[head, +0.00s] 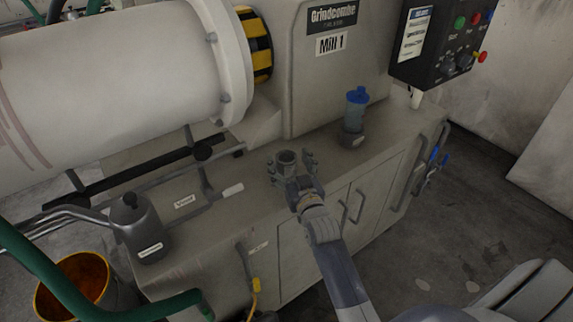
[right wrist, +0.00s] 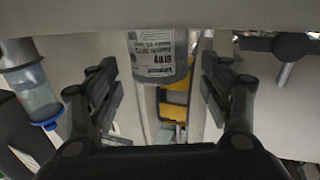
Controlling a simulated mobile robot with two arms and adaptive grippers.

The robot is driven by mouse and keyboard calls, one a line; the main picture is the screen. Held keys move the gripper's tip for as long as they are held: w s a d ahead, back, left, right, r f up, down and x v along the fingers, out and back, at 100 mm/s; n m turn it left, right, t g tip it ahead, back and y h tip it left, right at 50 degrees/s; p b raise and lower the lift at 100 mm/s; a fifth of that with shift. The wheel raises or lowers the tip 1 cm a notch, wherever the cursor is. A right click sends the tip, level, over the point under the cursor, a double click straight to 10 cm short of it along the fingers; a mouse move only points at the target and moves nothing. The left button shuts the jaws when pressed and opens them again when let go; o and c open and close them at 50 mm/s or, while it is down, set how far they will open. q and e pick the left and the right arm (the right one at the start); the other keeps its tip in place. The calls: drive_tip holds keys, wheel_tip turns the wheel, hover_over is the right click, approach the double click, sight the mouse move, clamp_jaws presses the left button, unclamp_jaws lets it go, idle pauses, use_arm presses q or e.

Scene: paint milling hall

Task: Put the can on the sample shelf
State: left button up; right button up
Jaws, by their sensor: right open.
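The can (head: 287,158) is small, grey and upright on the pale counter below the Mill 1 panel. In the right wrist view the can (right wrist: 158,62) has a white label with dark print. My right gripper (head: 291,168) is open at the can, with a finger on either side of it. In the right wrist view gaps show between the can and both fingers (right wrist: 160,95). My left gripper is out of view. I cannot make out a sample shelf in these views.
A blue-capped bottle (head: 355,118) stands to the right of the can, and a grey canister (head: 137,228) stands at the left. Pipes and a large white drum (head: 110,75) lie behind left. An orange-lined bucket (head: 75,285) is at lower left. Cabinet handles (head: 357,205) project below the counter.

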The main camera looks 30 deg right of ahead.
drive_tip(key=w, duration=0.2)
drive_tip(key=shift+w+d, duration=0.25)
drive_tip(key=shift+w, duration=0.1)
drive_tip(key=c, duration=1.2)
drive_tip(key=shift+r, duration=0.15)
drive_tip(key=shift+c, duration=0.2)
drive_tip(key=shift+r, duration=0.25)
drive_tip(key=r, duration=0.2)
drive_tip(key=shift+s+a+r, duration=0.15)
drive_tip(key=shift+s+r, duration=0.15)
drive_tip(key=shift+s, duration=0.1)
drive_tip(key=s+a+y, duration=0.1)
drive_tip(key=s+a, duration=0.3)
drive_tip(key=s, duration=0.4)
drive_tip(key=s+a+r+n+y, duration=0.1)
drive_tip(key=s+a, duration=0.3)
drive_tip(key=s, duration=0.5)
drive_tip(key=s+a+r+n+y, duration=0.1)
drive_tip(key=s+a, duration=0.3)
drive_tip(key=s, duration=0.5)
drive_tip(key=shift+r, duration=0.2)
